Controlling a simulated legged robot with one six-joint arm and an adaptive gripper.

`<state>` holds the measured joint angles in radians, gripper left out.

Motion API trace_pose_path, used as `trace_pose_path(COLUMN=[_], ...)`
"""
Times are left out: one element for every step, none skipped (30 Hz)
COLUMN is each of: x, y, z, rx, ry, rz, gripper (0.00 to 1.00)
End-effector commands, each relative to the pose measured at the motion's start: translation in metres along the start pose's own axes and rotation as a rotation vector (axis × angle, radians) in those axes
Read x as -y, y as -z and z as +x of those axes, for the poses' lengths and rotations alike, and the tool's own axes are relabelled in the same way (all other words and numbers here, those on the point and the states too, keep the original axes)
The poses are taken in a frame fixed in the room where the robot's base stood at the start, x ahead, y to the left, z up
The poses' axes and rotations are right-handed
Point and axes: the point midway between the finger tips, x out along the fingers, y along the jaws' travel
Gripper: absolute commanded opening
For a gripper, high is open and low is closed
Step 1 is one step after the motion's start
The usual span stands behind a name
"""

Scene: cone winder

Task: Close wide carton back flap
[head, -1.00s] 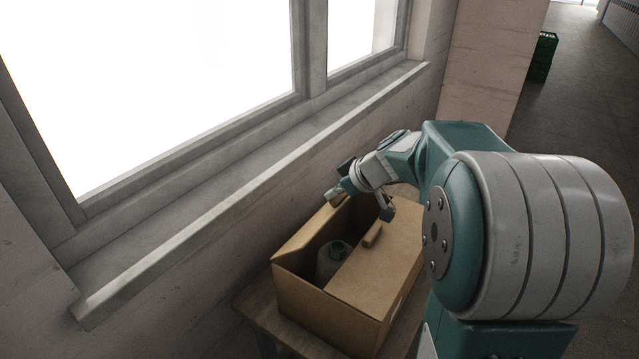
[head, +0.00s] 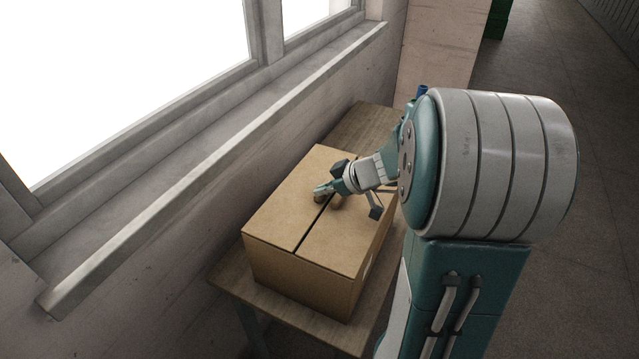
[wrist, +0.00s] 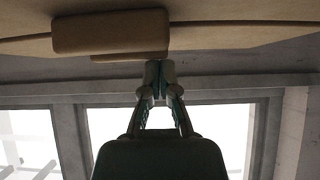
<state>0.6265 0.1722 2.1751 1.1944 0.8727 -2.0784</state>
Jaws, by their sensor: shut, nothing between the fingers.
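The wide cardboard carton (head: 300,283) stands on a wooden table, with both top flaps lying about flat. A narrow dark seam runs between the back flap (head: 292,205), on the window side, and the front flap (head: 345,240). My gripper (head: 320,190) is shut and empty, low over the back flap near the seam. I cannot tell whether it touches the flap. In the wrist view the shut fingertips (wrist: 160,72) point toward the carton top, beside a tan block-shaped tab (wrist: 110,32). Part of a second tab (wrist: 130,57) shows behind it. The carton's contents are hidden.
The wooden table (head: 228,275) has bare margins around the carton. The window sill (head: 215,150) and wall run along the back. A green crate (head: 497,20) stands far off at the upper right. The floor (head: 560,60) to the right is clear.

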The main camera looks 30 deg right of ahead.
Motion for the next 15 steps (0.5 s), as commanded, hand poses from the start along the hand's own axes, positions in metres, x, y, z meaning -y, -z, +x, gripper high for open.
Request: trace_pose_path(x=[-0.0001, 0.0000, 0.0002, 0.0003, 0.0003, 0.0003, 0.0004, 0.0004, 0.0005, 0.0005, 0.0005, 0.0006, 0.0006, 0.0006, 0.0006], y=[-0.0020, -0.0026, -0.0033, -0.0036, -0.0038, -0.0041, -0.0042, -0.0043, -0.0045, -0.0045, -0.0046, -0.0046, -0.0047, -0.0047, -0.0048], z=[0.0004, 0.0007, 0.0010, 0.0012, 0.0014, 0.0015, 0.0017, 0.0017, 0.0018, 0.0019, 0.0019, 0.0019, 0.0020, 0.0020, 0.0020], rx=[-0.009, -0.014, -0.019, -0.023, -0.026, -0.029, -0.030, -0.031, -0.031, -0.032, -0.031, -0.031, -0.031, -0.031, -0.030], ry=[0.000, 0.000, 0.001, 0.002, 0.002, 0.002, 0.002, 0.002, 0.002, 0.002, 0.002, 0.002, 0.002, 0.002, 0.002], rz=[0.003, 0.003, 0.001, 0.001, 0.002, 0.002, 0.002, 0.002, 0.001, 0.001, 0.001, 0.001, 0.001, 0.001, 0.001], gripper=[0.00, 0.00, 0.00, 0.00, 0.00, 0.00, 0.00, 0.00, 0.00, 0.00, 0.00, 0.00, 0.00, 0.00, 0.00])
